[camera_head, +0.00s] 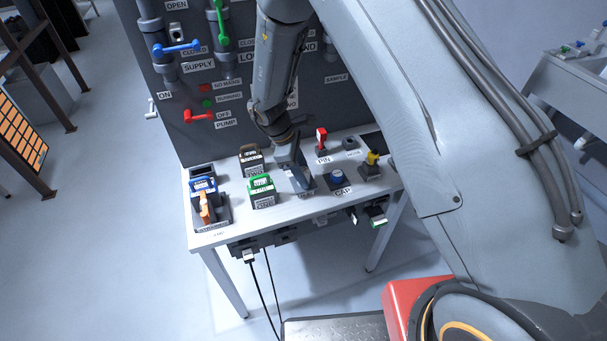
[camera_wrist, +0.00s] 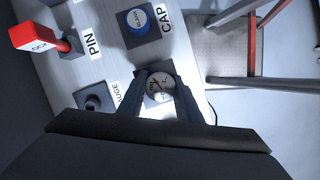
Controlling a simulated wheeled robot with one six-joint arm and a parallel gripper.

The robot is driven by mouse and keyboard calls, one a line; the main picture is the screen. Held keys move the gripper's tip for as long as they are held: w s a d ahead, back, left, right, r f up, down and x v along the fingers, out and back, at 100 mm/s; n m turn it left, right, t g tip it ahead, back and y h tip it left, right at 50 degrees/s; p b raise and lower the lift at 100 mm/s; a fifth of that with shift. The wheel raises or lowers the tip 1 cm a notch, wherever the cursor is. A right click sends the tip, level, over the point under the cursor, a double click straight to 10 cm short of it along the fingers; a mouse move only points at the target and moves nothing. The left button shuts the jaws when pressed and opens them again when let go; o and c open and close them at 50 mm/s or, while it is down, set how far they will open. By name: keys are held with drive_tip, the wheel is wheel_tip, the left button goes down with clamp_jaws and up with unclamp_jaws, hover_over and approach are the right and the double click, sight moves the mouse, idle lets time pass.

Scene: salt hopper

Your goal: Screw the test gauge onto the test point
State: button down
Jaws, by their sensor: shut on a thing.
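In the head view my gripper (camera_head: 297,180) points down at the table, left of the blue cap, and hides the gauge. A partly covered label ending in "UGE" (camera_wrist: 118,95) lies beside the gripper. I cannot pick out the test point.
A red pin (camera_head: 321,138), blue cap (camera_head: 337,176) and yellow-topped part (camera_head: 372,158) stand on the white table (camera_head: 235,232). Green (camera_head: 261,190) and blue (camera_head: 203,186) padlock-like pieces stand left. A dark knob on a block (camera_wrist: 93,103) is close to the gripper. The valve panel (camera_head: 240,70) rises behind.

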drive_tip(key=c, duration=1.2)
unclamp_jaws()
drive_tip(key=b+v, duration=0.3)
drive_tip(key=v, duration=0.4)
drive_tip(key=shift+r, duration=0.35)
drive_tip(key=shift+w, duration=0.1)
drive_tip(key=shift+c, duration=0.3)
